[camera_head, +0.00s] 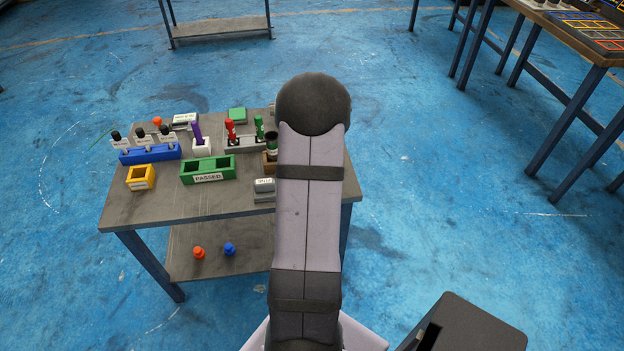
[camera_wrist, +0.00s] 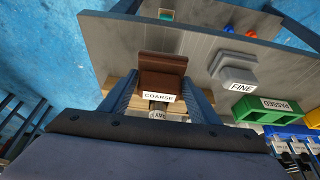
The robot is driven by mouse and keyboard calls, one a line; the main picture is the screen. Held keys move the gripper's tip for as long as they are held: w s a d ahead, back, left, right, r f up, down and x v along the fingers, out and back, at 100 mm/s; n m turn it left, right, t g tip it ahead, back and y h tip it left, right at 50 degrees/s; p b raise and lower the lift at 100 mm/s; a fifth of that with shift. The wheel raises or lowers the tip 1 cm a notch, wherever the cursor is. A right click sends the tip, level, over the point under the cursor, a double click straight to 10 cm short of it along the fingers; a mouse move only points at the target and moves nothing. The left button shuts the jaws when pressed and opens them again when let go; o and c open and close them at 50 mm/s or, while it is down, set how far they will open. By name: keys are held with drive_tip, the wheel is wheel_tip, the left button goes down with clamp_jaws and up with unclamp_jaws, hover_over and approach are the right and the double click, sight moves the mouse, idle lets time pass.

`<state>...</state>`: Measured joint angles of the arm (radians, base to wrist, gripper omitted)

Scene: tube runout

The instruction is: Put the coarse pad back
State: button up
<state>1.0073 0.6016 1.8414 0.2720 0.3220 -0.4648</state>
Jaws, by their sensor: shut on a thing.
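The coarse pad (camera_wrist: 162,80) is a dark brown block with a white label reading COARSE, in the middle of the wrist view. My gripper (camera_wrist: 163,92) is shut on it, one finger at each side. A smaller pale label (camera_wrist: 157,115) shows just below the pad, partly hidden between the fingers. I cannot tell whether the pad touches what is beneath it. In the head view my arm hides the gripper and the pad.
The grey FINE pad (camera_wrist: 235,72) is to the right of the coarse pad; it also shows in the head view (camera_head: 264,188). The green PASSED tray (camera_head: 208,170), yellow box (camera_head: 141,177) and blue rack (camera_head: 150,153) stand on the grey table (camera_head: 160,210). The table's front left is clear.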

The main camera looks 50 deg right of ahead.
drive_tip(key=shift+f, duration=1.9)
drive_tip(key=shift+f+b, duration=0.15)
drive_tip(key=shift+b, duration=0.2)
drive_tip(key=o, duration=0.9)
drive_tip(key=shift+o, duration=0.2)
drive_tip(key=shift+s+r, duration=0.1)
drive_tip(key=shift+r, duration=0.45)
drive_tip(key=v, duration=1.1)
drive_tip(key=shift+a+p, duration=0.15)
drive_tip(key=shift+p, duration=0.25)
